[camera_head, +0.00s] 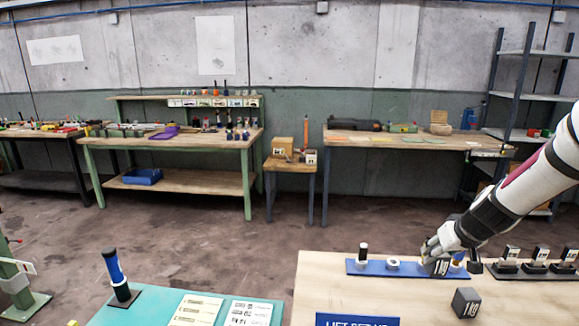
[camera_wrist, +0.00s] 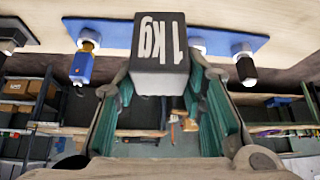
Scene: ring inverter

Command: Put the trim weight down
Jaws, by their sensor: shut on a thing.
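My gripper (camera_head: 432,250) is shut on a dark grey block, the trim weight (camera_head: 439,267). A second dark block (camera_head: 467,303) with white lettering rests on the table in front of the rail.
The rail carries a black-topped peg (camera_head: 363,253), a white ring (camera_head: 393,263) and a blue-and-yellow piece (camera_head: 457,262). Several black-and-white devices (camera_head: 538,260) stand to the right. The wooden tabletop (camera_head: 350,292) is clear left of the second block. A blue sign (camera_head: 357,319) is at the front edge.

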